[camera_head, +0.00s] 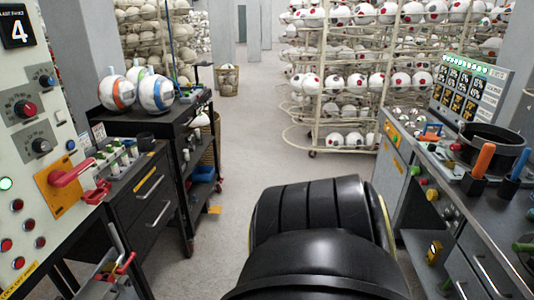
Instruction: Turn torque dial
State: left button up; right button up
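A pale control panel (60,185) stands at the left edge. The labels are too small to read, so I cannot tell which is the torque dial. A red lever (72,173) sticks out from an orange plate on the panel. Neither of my grippers is in view. A large black rounded part of my own body fills the bottom centre.
A black cart (160,122) with balls (156,93) stands behind the panel. A workbench (459,208) with a black round pan (492,145) and a display board (470,88) is at right. Ball racks (320,85) stand at the back. The floor aisle (245,150) between is clear.

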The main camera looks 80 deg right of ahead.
aim_at(446, 216)
jog(key=z, duration=2.7)
jog(key=k, duration=0.1)
jog(key=z, duration=1.15)
